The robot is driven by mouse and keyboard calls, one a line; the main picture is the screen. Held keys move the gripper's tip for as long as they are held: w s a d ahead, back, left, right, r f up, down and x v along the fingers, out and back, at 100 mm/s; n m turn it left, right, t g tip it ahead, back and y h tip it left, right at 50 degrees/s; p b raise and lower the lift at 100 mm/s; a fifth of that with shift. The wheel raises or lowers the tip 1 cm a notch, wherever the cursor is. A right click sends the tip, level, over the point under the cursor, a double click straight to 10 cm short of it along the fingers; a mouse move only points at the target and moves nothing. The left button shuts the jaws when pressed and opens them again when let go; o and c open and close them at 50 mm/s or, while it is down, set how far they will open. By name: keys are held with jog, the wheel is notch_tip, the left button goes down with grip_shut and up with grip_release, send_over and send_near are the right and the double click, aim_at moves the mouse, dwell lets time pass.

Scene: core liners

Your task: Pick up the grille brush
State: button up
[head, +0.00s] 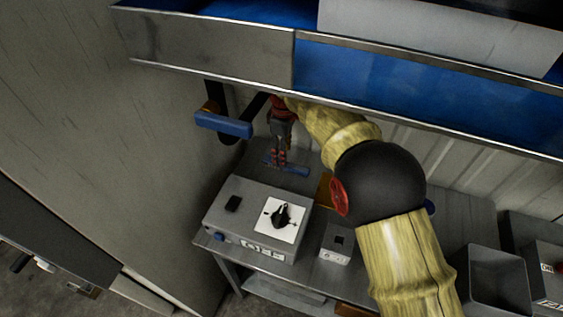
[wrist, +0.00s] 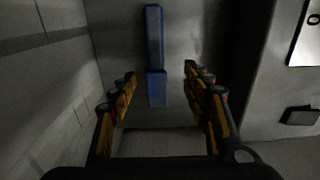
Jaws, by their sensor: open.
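The grille brush is a long blue piece with a narrow bar and a wider block. I take it to be the blue piece (head: 294,171) lying on the table behind the grey box in the head view. In the wrist view the brush (wrist: 154,40) lies lengthwise ahead, its wider block end between my fingertips in the picture. My gripper (head: 277,160) points down above the brush, its fingers hiding part of it. In the wrist view my gripper (wrist: 160,74) is open, with one finger on each side of the brush and nothing held.
A grey box (head: 237,210) with a black knob on a white plate stands close in front of the brush. A small grey box (head: 337,243) is to its right. A shelf with blue bins (head: 400,80) overhangs the table. A blue-handled bracket (head: 222,124) is at left.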

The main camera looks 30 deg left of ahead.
aim_at(291, 167)
jog(key=f+b, duration=0.1)
jog(key=f, duration=0.1)
jog(key=f+b, duration=0.2)
jog(key=f, duration=0.1)
jog(key=shift+w+f, duration=0.35)
jog(key=shift+c, duration=1.3)
grip_shut()
